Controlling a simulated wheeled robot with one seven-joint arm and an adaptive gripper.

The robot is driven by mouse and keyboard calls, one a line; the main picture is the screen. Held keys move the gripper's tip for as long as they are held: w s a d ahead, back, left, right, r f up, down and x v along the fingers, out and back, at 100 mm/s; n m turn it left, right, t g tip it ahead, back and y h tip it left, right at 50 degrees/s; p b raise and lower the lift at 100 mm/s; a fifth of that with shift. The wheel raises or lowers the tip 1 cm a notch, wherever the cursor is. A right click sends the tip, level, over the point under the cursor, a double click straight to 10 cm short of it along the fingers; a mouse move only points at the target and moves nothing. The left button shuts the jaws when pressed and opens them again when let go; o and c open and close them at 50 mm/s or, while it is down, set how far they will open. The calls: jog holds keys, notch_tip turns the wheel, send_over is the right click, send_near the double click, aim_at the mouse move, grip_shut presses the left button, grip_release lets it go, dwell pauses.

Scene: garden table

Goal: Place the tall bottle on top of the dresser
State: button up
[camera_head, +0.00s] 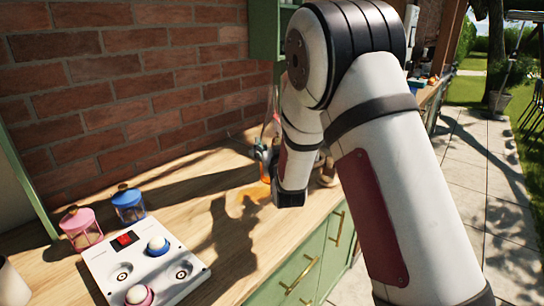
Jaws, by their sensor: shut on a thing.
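My gripper (262,151) is small in the view, partly hidden behind my own arm, above the wooden counter. It is shut on what appears to be the tall bottle (265,171), which shows orange below the fingers. Much of the bottle is covered by the gripper and arm, and I cannot tell whether its base touches the wood. A green cabinet with brass handles (312,268) carries the wooden top (232,261); it may be the dresser.
A white panel (108,263) with round knobs lies at the front left. Behind it stand a pink-lidded jar (81,228) and a blue-lidded jar (129,205). A brick wall (130,90) bounds the back. Some wood right of the panel is clear.

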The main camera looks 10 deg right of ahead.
jog(key=shift+w+f, duration=0.2)
jog(key=shift+f, duration=0.65)
jog(key=shift+w+f, duration=0.15)
jog(key=shift+f, duration=0.65)
jog(key=shift+f, duration=0.2)
jog(key=o, duration=1.9)
